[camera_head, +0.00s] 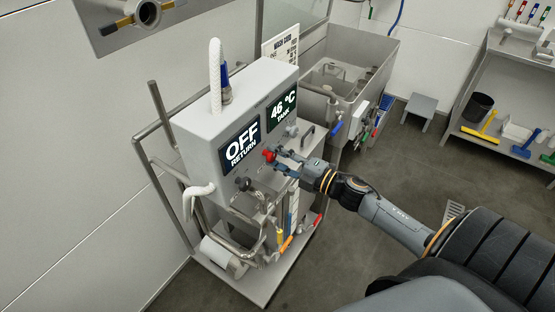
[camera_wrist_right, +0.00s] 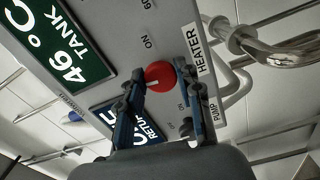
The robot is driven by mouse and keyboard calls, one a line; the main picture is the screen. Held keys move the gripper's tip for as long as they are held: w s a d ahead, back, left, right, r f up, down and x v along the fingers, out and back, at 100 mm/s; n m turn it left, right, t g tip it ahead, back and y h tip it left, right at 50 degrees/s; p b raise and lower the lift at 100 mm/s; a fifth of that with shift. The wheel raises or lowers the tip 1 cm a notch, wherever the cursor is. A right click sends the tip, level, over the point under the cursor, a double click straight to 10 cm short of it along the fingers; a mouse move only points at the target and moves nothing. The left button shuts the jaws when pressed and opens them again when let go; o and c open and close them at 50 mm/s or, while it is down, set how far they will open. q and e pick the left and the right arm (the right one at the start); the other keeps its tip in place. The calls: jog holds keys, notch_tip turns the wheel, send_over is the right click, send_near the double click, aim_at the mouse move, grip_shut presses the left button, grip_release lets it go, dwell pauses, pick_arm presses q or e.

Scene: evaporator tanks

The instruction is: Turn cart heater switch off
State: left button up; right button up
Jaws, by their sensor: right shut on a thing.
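The cart's grey control box (camera_head: 203,122) has a red round switch knob (camera_head: 269,155) on its front, below the display reading 46 °C TANK (camera_head: 282,107). In the right wrist view the red knob (camera_wrist_right: 160,75) sits beside the HEATER label (camera_wrist_right: 197,52), with ON printed close by. My right gripper (camera_head: 276,160) reaches it from the right and is shut on it, one finger on each side. Its fingers (camera_wrist_right: 159,88) flank the knob in the wrist view. Which way the knob points I cannot tell. My left gripper is not in view.
The other display reads OFF RETURN (camera_head: 241,146). A dark knob (camera_head: 243,184) sits lower on the box. Pipes and coloured valve handles (camera_head: 287,243) hang below. A steel wash tank (camera_head: 370,70) stands behind, a shelf with tools (camera_head: 500,130) at right.

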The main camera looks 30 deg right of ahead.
jog(key=shift+n, duration=1)
jog(key=o, duration=1.1)
jog(key=shift+o, duration=0.2)
jog(key=v, duration=1.2)
jog(key=shift+f, duration=0.1)
